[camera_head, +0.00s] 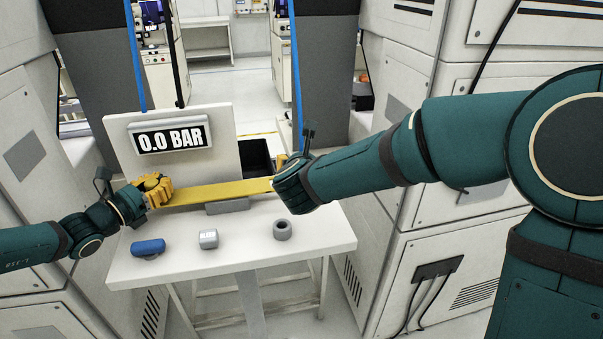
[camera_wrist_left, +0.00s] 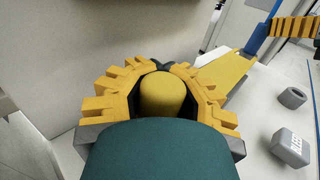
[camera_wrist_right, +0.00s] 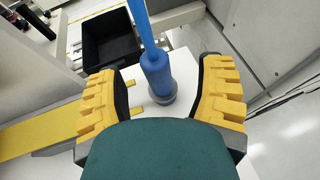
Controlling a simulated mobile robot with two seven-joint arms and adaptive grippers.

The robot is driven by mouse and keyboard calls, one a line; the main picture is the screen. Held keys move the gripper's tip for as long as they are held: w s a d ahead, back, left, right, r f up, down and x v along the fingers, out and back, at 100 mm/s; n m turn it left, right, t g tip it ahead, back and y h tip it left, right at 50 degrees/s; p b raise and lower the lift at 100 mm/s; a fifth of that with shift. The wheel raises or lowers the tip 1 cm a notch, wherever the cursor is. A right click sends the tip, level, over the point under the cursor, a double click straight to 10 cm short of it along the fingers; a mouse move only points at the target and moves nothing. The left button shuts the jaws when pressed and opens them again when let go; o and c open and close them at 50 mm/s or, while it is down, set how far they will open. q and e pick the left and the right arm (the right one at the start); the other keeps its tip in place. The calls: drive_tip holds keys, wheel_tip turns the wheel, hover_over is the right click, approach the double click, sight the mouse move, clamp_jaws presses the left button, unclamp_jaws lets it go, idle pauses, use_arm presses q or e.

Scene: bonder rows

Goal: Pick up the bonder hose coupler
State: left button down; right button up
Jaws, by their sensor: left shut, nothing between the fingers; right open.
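A blue hose coupler (camera_wrist_right: 158,75) with a grey collar stands upright between the spread fingers of my right gripper (camera_wrist_right: 158,98) in the right wrist view, apart from both. A blue hose runs up from it. My right gripper is open, and in the head view (camera_head: 285,180) its arm hides the coupler. My left gripper (camera_head: 157,190) is shut at the left end of the yellow bar (camera_head: 210,192). In the left wrist view its fingers (camera_wrist_left: 160,80) curve around a rounded yellow piece (camera_wrist_left: 163,95); I cannot tell whether they touch it.
On the white table (camera_head: 180,270) lie a blue cylinder (camera_head: 147,247), a small grey labelled block (camera_head: 208,239) and a grey ring (camera_head: 282,230). A panel reading 0.0 BAR (camera_head: 171,141) stands behind. A black bin (camera_wrist_right: 108,42) is beyond the table. White cabinets flank both sides.

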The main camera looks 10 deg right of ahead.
drive_tip(key=shift+a+x, duration=0.1)
drive_tip(key=shift+x, duration=1.3)
drive_tip(key=shift+a+x, duration=0.15)
drive_tip(key=shift+x, duration=1.2)
drive_tip(key=shift+f, duration=0.1)
clamp_jaws()
